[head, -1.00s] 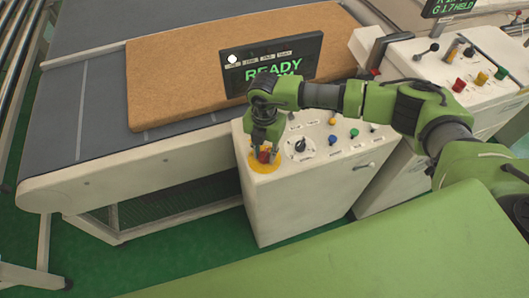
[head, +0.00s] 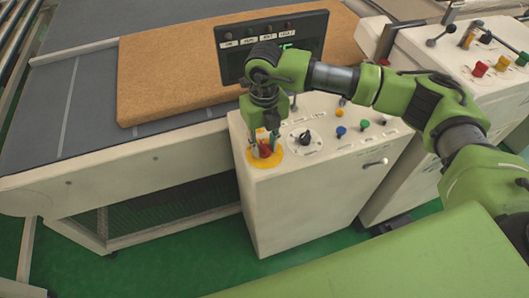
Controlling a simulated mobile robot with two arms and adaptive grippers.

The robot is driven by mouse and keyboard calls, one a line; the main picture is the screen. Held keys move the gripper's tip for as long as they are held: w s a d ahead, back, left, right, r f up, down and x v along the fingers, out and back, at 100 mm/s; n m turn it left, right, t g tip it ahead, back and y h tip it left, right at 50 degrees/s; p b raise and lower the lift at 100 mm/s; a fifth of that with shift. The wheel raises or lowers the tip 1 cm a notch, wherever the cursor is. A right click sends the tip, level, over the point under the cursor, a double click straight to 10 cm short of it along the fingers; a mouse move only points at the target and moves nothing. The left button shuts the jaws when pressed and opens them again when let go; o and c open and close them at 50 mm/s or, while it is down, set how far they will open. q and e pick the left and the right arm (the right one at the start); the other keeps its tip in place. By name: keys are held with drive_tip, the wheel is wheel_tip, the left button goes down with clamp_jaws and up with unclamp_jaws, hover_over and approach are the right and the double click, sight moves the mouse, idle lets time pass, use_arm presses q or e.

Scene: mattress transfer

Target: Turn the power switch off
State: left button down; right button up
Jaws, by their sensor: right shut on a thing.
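The power switch (head: 265,151) is a red handle on a round yellow plate at the front left corner of the white control cabinet's top. My right gripper (head: 264,147) points down over it and is shut on the red handle, with fingers on either side. The gripper hides part of the handle, so its exact angle is hard to read. The dark display (head: 312,37) behind the arm shows only a scrap of green text beside my arm. My left gripper is not in view.
The cabinet top also holds a black rotary knob (head: 305,137) and a blue button (head: 341,131). A brown mattress (head: 165,75) lies on the grey conveyor (head: 90,110) at left. A second control cabinet (head: 430,60) with levers stands at right.

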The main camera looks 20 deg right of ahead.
sight(264, 145)
drive_tip(key=n+b, duration=0.5)
drive_tip(key=b, duration=0.1)
drive_tip(key=shift+f, duration=0.2)
drive_tip(key=shift+r+n+b, duration=0.2)
drive_tip(key=shift+n+b, duration=1)
drive_tip(key=shift+n, duration=0.3)
drive_tip(key=shift+r, duration=0.1)
drive_tip(key=o, duration=1.1)
drive_tip(key=shift+c, duration=0.2)
drive_tip(key=shift+o, duration=0.2)
wheel_tip(264, 145, up, 12)
